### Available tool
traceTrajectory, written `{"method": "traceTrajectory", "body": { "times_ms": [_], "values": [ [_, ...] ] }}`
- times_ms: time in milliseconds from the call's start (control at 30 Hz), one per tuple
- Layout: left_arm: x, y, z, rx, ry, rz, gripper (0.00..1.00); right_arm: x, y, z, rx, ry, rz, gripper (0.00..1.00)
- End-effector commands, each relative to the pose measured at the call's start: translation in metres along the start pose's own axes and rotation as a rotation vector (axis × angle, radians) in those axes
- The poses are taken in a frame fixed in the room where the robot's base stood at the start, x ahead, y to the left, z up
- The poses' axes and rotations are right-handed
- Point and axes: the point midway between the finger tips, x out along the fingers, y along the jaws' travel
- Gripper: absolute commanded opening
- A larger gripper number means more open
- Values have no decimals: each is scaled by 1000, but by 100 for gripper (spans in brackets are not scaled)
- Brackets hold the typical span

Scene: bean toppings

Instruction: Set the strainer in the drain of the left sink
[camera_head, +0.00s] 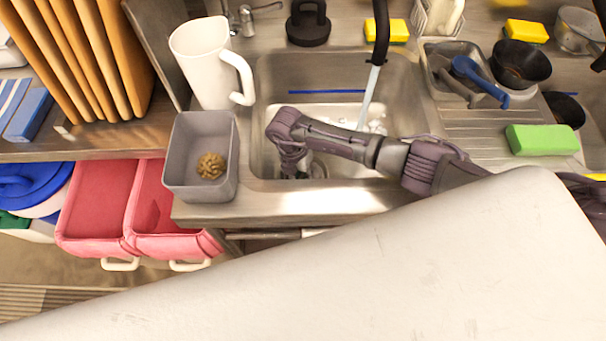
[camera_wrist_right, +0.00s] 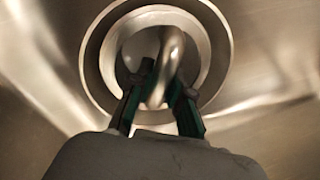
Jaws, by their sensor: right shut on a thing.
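My right gripper (camera_wrist_right: 160,90) is shut on the curved metal handle of the strainer (camera_wrist_right: 170,50) in the wrist view. The round drain (camera_wrist_right: 92,55) shows as rings around and behind it. The strainer looks roughly centred over the drain, but I cannot tell whether it is seated or held just above. In the head view my right arm reaches from the right into the left sink (camera_head: 258,125). Its gripper (camera_head: 302,172) points down near the front wall of the basin, with a bit of metal beside it. My left gripper is not in view.
A faucet (camera_head: 381,40) runs water into the basin. A white pitcher (camera_head: 203,60) and a grey bin (camera_head: 183,188) holding a brown clump (camera_head: 210,166) stand left of the sink. A drainboard with a green sponge (camera_head: 543,140) lies to the right.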

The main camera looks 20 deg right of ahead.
Motion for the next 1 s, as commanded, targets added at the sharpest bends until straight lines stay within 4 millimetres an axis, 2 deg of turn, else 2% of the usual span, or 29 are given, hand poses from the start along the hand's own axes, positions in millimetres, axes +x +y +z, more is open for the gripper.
{"method": "traceTrajectory", "body": {
  "times_ms": [133, 167, 300, 600, 733, 867, 1000],
  "values": [
    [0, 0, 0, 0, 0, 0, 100, 0, 0, 0, 0, 0, 0, 0],
    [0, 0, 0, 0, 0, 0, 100, 0, 0, 0, 0, 0, 0, 23],
    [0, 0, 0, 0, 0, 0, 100, 0, 0, 0, 0, -1, 0, 46],
    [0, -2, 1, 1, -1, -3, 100, 0, 0, 0, 0, 0, 0, 48],
    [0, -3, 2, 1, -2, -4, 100, -7, 0, 1, 0, -1, 2, 48],
    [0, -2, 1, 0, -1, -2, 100, -28, 0, 1, -1, -4, 4, 48],
    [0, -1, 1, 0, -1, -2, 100, -59, 1, 1, -1, -4, 5, 48]
  ]
}}
